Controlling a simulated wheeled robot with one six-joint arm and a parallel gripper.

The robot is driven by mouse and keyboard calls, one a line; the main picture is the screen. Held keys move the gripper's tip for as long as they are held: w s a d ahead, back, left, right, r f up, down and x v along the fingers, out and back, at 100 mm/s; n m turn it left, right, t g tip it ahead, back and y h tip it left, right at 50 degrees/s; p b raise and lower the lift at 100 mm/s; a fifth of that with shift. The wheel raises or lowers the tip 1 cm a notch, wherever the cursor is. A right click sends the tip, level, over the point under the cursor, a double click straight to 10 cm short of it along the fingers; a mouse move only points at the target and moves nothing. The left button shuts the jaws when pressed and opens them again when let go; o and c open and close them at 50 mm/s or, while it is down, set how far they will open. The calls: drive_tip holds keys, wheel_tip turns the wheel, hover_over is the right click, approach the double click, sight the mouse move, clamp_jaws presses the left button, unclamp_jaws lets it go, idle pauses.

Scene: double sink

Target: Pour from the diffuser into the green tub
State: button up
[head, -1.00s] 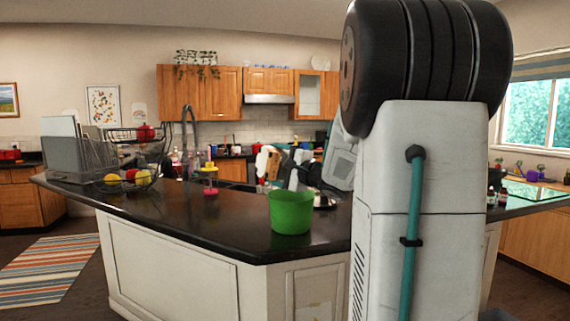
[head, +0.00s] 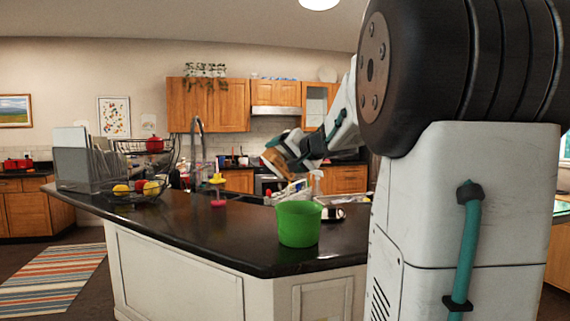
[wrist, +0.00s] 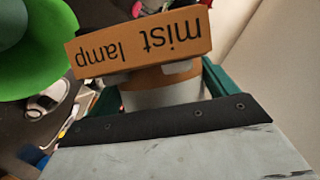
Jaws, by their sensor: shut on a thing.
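The diffuser, with an orange-brown body lettered "mist lamp" (wrist: 140,45) and a pale lower part, is held in my gripper. In the head view the diffuser (head: 275,162) is small, tilted, and seen above and behind the green tub. My gripper (head: 288,150) is shut on it, with teal fingers on either side of the pale part in the wrist view (wrist: 152,88). The green tub (head: 298,224) stands upright and open on the dark counter. Its green side also shows at the upper left of the wrist view (wrist: 45,50).
A wire fruit basket (head: 137,190) and a grey rack (head: 85,160) stand on the counter's left. A pink and yellow item (head: 217,192) stands left of the tub.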

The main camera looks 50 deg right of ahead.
wheel_tip(320, 180, up, 3)
drive_tip(key=n, duration=0.1)
drive_tip(key=n+g+h, duration=0.1)
drive_tip(key=shift+a+f+n, duration=0.1)
drive_tip(key=shift+f+n, duration=0.1)
drive_tip(key=shift+n, duration=0.1)
wheel_tip(320, 180, up, 3)
drive_tip(key=n+g+h, duration=0.1)
drive_tip(key=n+h, duration=0.1)
drive_tip(key=n, duration=0.1)
drive_tip(key=shift+n+h, duration=0.3)
drive_tip(key=shift+r+n, duration=0.2)
drive_tip(key=shift+n, duration=0.1)
drive_tip(key=shift+g, duration=0.3)
